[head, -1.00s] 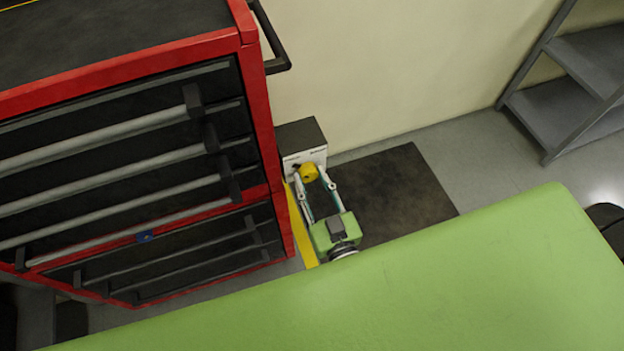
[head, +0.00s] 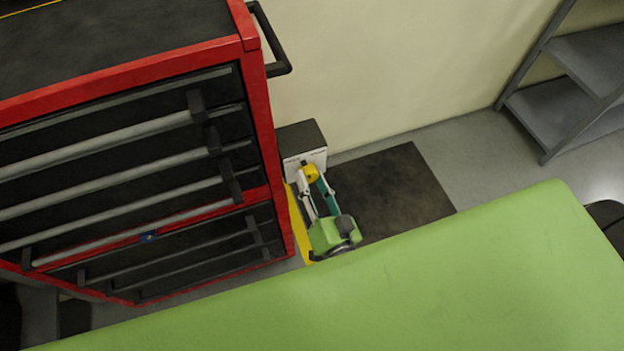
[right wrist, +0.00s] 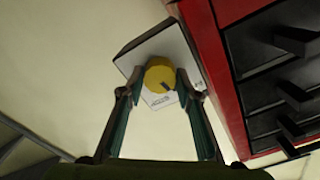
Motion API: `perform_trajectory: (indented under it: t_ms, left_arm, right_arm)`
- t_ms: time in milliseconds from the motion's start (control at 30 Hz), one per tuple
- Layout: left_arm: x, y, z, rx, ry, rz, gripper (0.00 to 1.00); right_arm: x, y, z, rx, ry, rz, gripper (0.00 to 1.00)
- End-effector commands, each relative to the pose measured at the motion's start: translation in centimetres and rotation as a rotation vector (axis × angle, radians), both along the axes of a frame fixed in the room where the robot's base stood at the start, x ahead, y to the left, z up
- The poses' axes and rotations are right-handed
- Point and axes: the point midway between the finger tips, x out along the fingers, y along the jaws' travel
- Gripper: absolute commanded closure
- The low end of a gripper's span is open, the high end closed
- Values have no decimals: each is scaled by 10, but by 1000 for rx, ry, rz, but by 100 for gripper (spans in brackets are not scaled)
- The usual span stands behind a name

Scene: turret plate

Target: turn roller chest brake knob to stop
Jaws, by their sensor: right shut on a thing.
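The yellow brake knob (head: 310,173) sits on the white front of a dark box beside the red roller chest (head: 262,120). My right gripper (head: 314,178) is shut on the knob, one finger on each side. In the right wrist view the knob (right wrist: 159,76) lies between the fingertips, with a dark pointer mark toward its lower right. The white plate (right wrist: 170,45) around it has small print, too small to read. My left gripper is not in view.
The chest's drawers with grey bar handles (head: 110,180) stand close on the left. A wall is behind the box. A dark mat (head: 390,195) lies on the floor to the right, and a grey shelf (head: 580,80) stands farther right.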

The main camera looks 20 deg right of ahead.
Motion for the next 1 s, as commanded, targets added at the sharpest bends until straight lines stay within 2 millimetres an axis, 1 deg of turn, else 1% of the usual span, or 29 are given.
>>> perform_trajectory:
  t_ms: [267,600,800,1000]
  left_arm:
    - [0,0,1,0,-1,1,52]
    - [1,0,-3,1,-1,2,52]
    - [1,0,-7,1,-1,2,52]
    - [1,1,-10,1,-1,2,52]
  right_arm:
    - [0,0,0,264,9,1,90]
    - [0,0,0,584,17,0,90]
    - [0,-1,0,748,23,0,90]
    - [0,0,0,875,28,-1,90]
